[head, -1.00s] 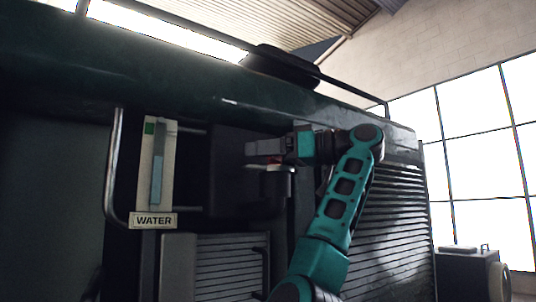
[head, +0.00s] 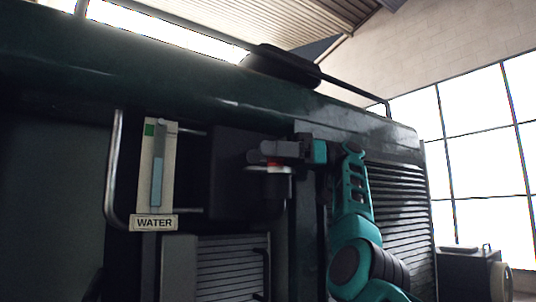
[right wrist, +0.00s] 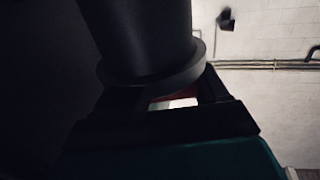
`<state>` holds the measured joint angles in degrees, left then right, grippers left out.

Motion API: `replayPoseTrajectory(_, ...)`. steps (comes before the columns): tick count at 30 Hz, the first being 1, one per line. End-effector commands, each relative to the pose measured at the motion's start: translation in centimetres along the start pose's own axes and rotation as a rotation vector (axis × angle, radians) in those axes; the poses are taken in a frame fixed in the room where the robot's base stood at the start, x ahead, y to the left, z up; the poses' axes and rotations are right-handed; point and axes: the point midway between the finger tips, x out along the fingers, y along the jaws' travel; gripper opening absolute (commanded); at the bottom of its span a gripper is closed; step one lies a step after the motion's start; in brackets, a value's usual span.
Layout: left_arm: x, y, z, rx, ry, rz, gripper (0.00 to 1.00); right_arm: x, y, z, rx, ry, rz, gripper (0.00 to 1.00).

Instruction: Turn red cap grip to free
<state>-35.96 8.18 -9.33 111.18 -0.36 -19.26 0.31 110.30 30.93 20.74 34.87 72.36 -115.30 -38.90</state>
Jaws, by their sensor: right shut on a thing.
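The red cap grip (head: 279,168) shows as a thin red edge with a pale band under it, on top of a dark cylinder (head: 276,188) on the tram's side. My right gripper (head: 264,154) lies level over it, reaching in from the right, with its jaws shut on the cap grip. The gripper hides most of the cap. In the right wrist view, a strip of red cap (right wrist: 174,100) shows between the two dark fingers, beside the dark flanged cylinder (right wrist: 148,45). My left gripper is out of view.
A pale gauge panel (head: 168,193) with a WATER plate (head: 153,222) and a bent rail (head: 112,165) stands left of the cap. A dark box (head: 230,170) sits just behind the gripper. Louvred panels (head: 398,215) lie to the right.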

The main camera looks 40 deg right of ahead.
Motion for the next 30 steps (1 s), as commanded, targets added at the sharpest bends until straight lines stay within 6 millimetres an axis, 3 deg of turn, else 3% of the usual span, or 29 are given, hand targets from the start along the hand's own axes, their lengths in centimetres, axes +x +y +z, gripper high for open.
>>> replayPoseTrajectory(12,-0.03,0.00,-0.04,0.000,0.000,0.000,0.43,0.22,-0.26,-0.41,-0.004,0.007,-0.113,0.42)
replayPoseTrajectory(30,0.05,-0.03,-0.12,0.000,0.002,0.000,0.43,-0.01,-0.24,0.03,0.003,0.014,-0.135,0.42)
